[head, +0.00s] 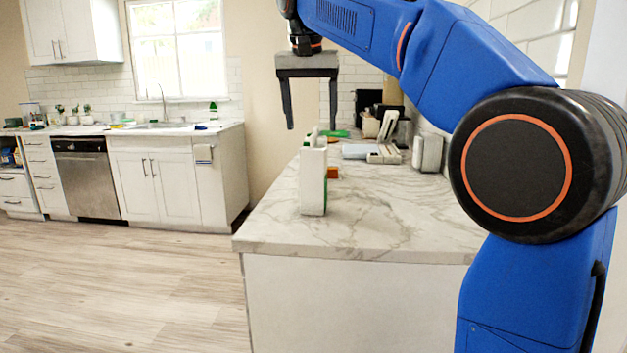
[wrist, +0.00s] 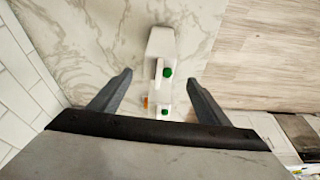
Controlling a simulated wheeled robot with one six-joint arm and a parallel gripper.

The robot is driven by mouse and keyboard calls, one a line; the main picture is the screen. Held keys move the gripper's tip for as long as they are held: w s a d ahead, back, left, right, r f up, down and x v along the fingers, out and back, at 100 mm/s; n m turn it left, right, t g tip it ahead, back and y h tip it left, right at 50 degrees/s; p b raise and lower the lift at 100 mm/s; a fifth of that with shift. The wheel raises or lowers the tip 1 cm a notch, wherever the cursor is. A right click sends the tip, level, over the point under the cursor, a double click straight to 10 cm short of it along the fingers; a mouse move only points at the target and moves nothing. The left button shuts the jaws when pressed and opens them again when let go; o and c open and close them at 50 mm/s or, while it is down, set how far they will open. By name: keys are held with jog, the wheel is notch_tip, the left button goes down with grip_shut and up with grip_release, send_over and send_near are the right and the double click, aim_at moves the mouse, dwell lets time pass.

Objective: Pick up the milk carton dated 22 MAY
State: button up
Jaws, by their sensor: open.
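A white milk carton (head: 312,182) with a green edge stands upright near the left edge of the marble counter in the head view. The wrist view shows its white body (wrist: 161,42) from above, with a green cap. A second green cap (wrist: 165,112) shows just below it, apparently on another carton close behind. No date can be read on either. My gripper (head: 312,128) is open and empty, pointing down above and apparently beyond the front carton. In the wrist view the cartons lie between the lines of my two fingers (wrist: 159,75).
The marble counter (head: 390,215) is clear in front and to the right of the carton. A small orange thing (head: 332,172) sits behind it.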

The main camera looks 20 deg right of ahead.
aim_at(315, 157)
jog(key=x, duration=1.1)
jog(key=shift+w+d, duration=0.15)
grip_shut()
